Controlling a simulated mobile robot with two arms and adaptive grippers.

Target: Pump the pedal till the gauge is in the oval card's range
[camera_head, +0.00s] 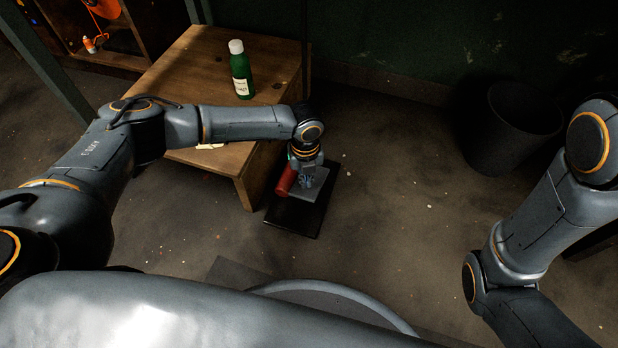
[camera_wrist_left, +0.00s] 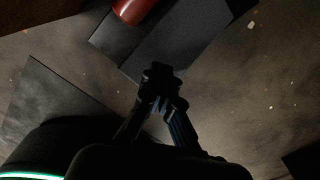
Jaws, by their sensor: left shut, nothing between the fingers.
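The foot pump stands on the floor, with a black base (camera_head: 292,219), a grey pedal plate (camera_head: 318,188) and a red cylinder (camera_head: 285,181). In the left wrist view the pedal plate (camera_wrist_left: 190,45) and part of the red cylinder (camera_wrist_left: 130,8) show at the top. My left gripper (camera_head: 306,183) is shut and empty, pointing down at the pedal; I cannot tell whether it touches it. Its closed fingertips (camera_wrist_left: 162,78) show in the wrist view. A pale card (camera_head: 210,146) lies on the low table, mostly hidden by my left arm. No gauge can be made out. My right gripper is out of view.
A wooden low table (camera_head: 190,70) stands left of the pump, with a green bottle (camera_head: 241,75) on it. A black bin (camera_head: 515,128) stands at the back right. A shelf with orange items (camera_head: 105,8) is at the back left. The floor right of the pump is clear.

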